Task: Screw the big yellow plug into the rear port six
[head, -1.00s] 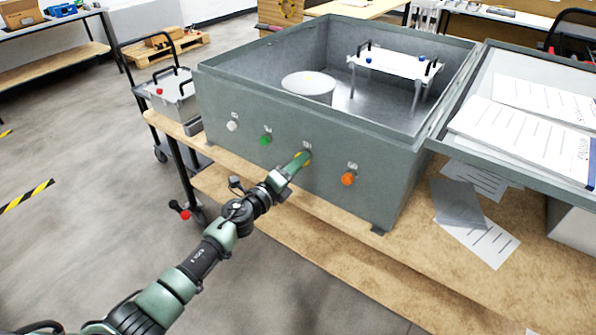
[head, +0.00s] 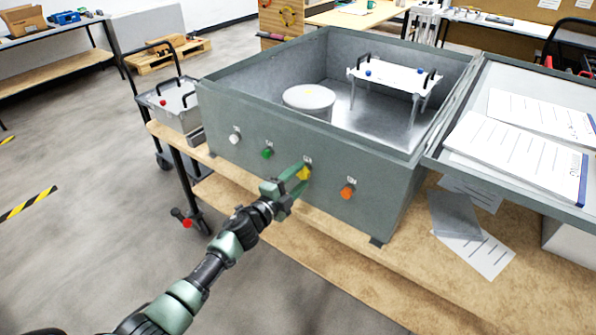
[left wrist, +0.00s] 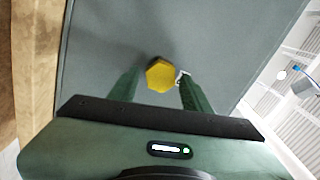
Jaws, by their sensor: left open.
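The big yellow plug (head: 303,174) sits at a port on the front wall of the grey-green analyser box (head: 230,110), third from the left in the row. Its hexagonal yellow head also shows in the left wrist view (left wrist: 160,75). My left gripper (head: 292,180) is open, with its fingers on either side of the plug's head; in the left wrist view its fingers (left wrist: 160,90) are apart from the head, with gaps on both sides. A small label beside the plug is partly hidden by a finger. How deep the plug sits cannot be told. My right gripper is not in view.
White (head: 234,138), green (head: 267,153) and orange (head: 347,192) plugs sit on the same wall. The box stands on a wooden table (head: 440,270) with papers at right. Its open lid (head: 470,120) reaches out to the right. A trolley (head: 165,110) stands at left.

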